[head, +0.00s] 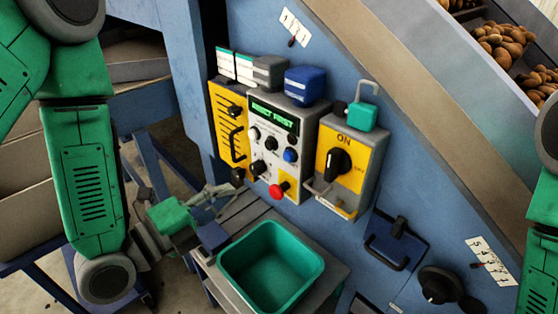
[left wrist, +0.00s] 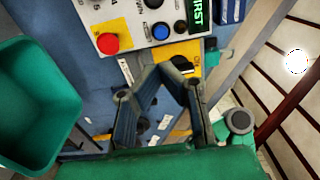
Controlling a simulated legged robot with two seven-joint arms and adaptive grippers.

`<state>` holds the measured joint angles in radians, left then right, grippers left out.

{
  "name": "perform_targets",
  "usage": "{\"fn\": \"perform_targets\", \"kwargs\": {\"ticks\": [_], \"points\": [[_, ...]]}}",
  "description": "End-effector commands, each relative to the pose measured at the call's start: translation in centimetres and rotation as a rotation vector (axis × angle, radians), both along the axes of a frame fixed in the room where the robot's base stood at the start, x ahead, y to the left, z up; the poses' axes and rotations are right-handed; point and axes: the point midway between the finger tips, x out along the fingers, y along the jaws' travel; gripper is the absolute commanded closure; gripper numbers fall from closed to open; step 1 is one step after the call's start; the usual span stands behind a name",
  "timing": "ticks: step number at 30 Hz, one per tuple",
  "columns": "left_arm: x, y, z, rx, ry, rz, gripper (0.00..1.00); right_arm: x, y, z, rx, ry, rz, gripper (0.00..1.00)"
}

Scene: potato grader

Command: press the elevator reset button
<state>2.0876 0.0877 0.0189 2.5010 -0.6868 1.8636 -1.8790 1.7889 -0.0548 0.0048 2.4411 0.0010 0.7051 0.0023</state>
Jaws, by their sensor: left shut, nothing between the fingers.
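A grey control box (head: 262,131) carries a lit green display (head: 272,116), a blue button (head: 290,155), a red mushroom button (head: 278,191) and several black knobs. The button labels are too small to read. In the left wrist view the blue button (left wrist: 160,31) and the red button (left wrist: 108,43) show at the top, beyond the fingers. My left gripper (head: 232,190) is shut and empty, below and left of the box, apart from the buttons. Its fingers (left wrist: 166,70) come together in the left wrist view. My right gripper is not in view.
A green bin (head: 318,262) stands below the box, close to my left gripper. A yellow switch box (head: 361,158) marked ON is at its right. A yellow panel (head: 217,108) is at its left. A blue padlock-like block (head: 305,85) sits on top.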

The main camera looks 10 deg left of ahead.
Motion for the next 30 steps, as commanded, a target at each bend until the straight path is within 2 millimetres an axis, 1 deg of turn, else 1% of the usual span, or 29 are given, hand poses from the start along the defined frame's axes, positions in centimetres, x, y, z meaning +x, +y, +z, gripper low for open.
{"fn": "perform_targets", "kwargs": {"ticks": [3,6,12,18,24,30], "points": [[1.6,-1.1,0.1,-0.002,-0.005,0.000,1.00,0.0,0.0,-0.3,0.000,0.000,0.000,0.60],[3.4,-2.2,0.2,-0.002,-0.005,0.000,1.00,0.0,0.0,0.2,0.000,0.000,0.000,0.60],[7.0,-4.6,0.2,-0.002,-0.002,0.001,1.00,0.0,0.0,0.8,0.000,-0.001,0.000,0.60],[9.6,-6.4,0.1,-0.002,-0.001,0.002,1.00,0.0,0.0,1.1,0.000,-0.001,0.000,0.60],[10.8,-7.1,0.0,-0.001,0.001,0.002,1.00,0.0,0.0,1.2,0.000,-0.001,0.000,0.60],[10.9,-7.2,0.0,-0.001,0.001,0.002,1.00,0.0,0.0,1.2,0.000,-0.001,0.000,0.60]]}}
